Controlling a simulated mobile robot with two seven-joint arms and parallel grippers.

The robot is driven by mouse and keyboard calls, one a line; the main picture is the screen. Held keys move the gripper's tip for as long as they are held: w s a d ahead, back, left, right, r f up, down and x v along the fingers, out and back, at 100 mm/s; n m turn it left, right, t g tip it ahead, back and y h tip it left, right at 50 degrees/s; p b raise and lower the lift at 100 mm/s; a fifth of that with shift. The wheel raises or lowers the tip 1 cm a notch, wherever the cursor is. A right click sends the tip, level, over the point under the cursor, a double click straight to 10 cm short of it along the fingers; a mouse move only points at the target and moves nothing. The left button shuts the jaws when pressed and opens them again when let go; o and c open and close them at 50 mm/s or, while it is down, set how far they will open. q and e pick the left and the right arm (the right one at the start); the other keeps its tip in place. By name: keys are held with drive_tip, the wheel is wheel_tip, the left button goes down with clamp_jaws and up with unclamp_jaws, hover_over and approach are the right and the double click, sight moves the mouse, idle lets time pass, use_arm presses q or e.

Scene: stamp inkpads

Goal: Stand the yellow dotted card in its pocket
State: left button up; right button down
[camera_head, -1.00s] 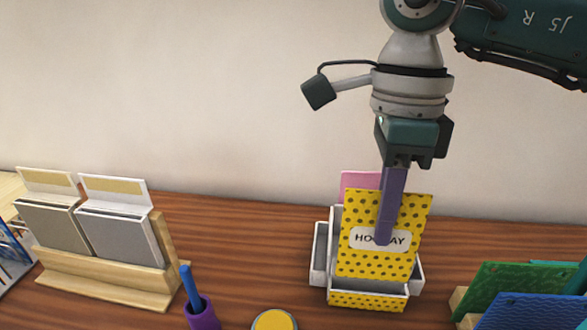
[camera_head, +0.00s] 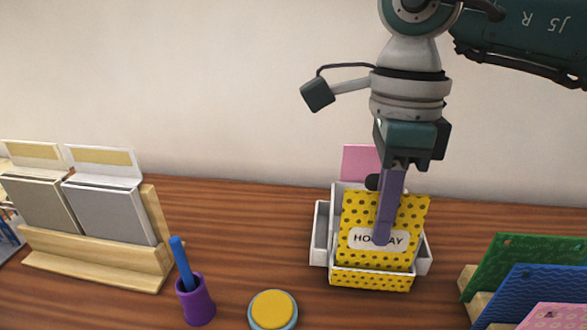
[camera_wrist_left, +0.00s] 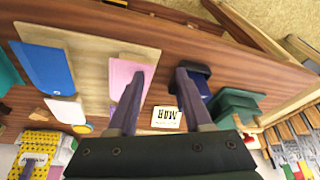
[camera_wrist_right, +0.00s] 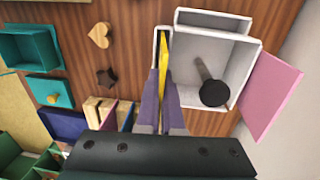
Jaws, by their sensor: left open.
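The yellow dotted card (camera_head: 360,215) has a white label, partly covered by a finger. My right gripper (camera_head: 385,238) is shut on its upper part. The card stands nearly upright, its lower edge at the narrow front pocket of a white box (camera_head: 421,258) with a yellow dotted front strip. In the right wrist view the card (camera_wrist_right: 164,62) is edge-on between the fingers, within the white-walled slot; how deep it sits is hard to tell. My left gripper (camera_wrist_left: 160,78) is open and empty, over the table in the left wrist view, and outside the head view.
A dark-handled stamp (camera_wrist_right: 212,90) stands in the box, with a pink card (camera_head: 360,163) behind. A wooden holder with grey cards (camera_head: 100,262), a purple cup (camera_head: 196,303) and a yellow inkpad (camera_head: 273,310) are left. Green (camera_head: 530,262) and blue (camera_head: 535,296) cards stand right.

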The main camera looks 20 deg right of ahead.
use_arm(q)
drive_tip(key=shift+d, duration=0.1)
use_arm(e)
drive_tip(key=c, duration=1)
unclamp_jaws()
drive_tip(key=shift+r, duration=0.1)
drive_tip(key=shift+r+p, duration=2.35)
drive_tip(key=shift+r, duration=0.6)
use_arm(q)
wheel_tip(320, 180, up, 5)
drive_tip(key=shift+f, duration=0.15)
